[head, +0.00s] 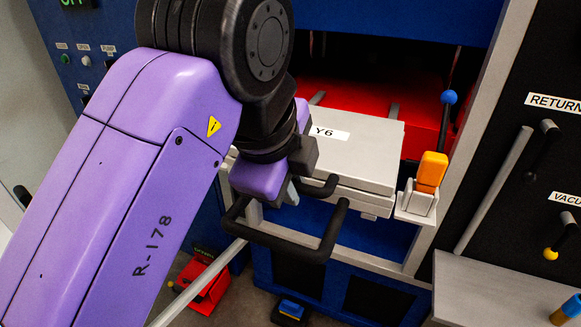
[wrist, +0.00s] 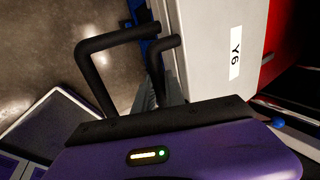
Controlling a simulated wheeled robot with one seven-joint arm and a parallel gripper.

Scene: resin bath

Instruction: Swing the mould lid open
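The mould (head: 365,150) is a pale grey flat block labelled Y6, in front of the red press interior. Its lid lies flat on the lower half, shut. The lid also shows in the wrist view (wrist: 208,65). A small black handle (head: 330,182) sticks out of the front, with a larger black handle (head: 285,243) lower and nearer. Both handles show in the wrist view, the small one (wrist: 153,62) and the large one (wrist: 98,85). My gripper (head: 291,190) is at the left end of the small handle. Its fingers are mostly hidden, so I cannot tell its opening or whether it touches.
An orange lever (head: 431,170) on a white bracket stands at the mould's right front corner. A blue-knobbed lever (head: 447,105) is behind it. A grey shelf (head: 490,285) is at right. A red pedal (head: 205,285) and a blue one (head: 291,310) are on the floor.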

